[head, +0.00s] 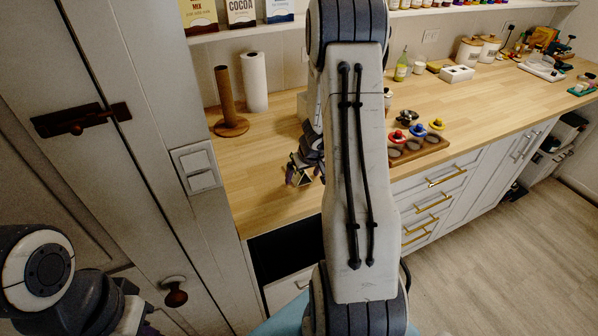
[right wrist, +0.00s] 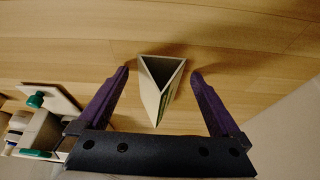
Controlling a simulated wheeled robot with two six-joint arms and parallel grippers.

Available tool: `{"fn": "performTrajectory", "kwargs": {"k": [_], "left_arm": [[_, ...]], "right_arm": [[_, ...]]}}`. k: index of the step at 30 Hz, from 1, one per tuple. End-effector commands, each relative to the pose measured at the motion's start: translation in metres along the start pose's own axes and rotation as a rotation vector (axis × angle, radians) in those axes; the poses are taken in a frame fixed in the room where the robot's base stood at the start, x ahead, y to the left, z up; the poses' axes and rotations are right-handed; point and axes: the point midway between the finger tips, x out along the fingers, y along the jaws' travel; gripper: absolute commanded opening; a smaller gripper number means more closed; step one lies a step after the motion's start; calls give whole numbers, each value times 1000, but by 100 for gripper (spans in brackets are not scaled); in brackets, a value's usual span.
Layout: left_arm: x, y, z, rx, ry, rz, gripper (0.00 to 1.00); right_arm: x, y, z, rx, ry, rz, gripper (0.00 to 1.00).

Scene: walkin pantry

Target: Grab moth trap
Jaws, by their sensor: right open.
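The moth trap (right wrist: 162,88) is a small pale, open-ended triangular prism on the wooden counter in the right wrist view. My right gripper (right wrist: 160,72) is open, with one purple finger on each side of the trap and a visible gap on both sides. In the head view the right gripper (head: 302,173) is small and low over the counter, partly hidden by my own arm. The trap there (head: 303,179) is tiny and hard to separate from the fingers. My left arm shows at the lower left, but its gripper is out of the picture.
A wooden paper towel stand (head: 228,105) and a white roll (head: 255,82) stand behind the gripper. A wooden tray (head: 416,149) with coloured knobbed pieces lies to the right. In the wrist view, a white item with a green knob (right wrist: 36,100) is at left. Counter around the trap is bare.

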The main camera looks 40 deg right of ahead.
Motion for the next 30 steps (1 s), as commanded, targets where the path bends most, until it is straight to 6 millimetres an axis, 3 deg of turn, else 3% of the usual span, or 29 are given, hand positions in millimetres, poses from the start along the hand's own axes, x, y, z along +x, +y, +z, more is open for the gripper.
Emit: {"fn": "performTrajectory", "kwargs": {"k": [2, 3, 9, 22, 30], "left_arm": [[0, 0, 0, 0, 0, 0, 0], [0, 0, 0, 0, 0, 0, 0], [0, 0, 0, 0, 0, 0, 0], [-5, 0, 0, 0, 0, 0, 0], [-33, 2, -2, 0, 0, 0, 0]], "right_arm": [[-1, 0, 0, 0, 0, 0, 100], [-1, 0, 0, 0, 0, 0, 92], [-1, 0, 0, 0, 0, 0, 17], [-6, 0, -3, -1, 1, 0, 16], [-40, 0, -17, -2, 2, 0, 16]]}}
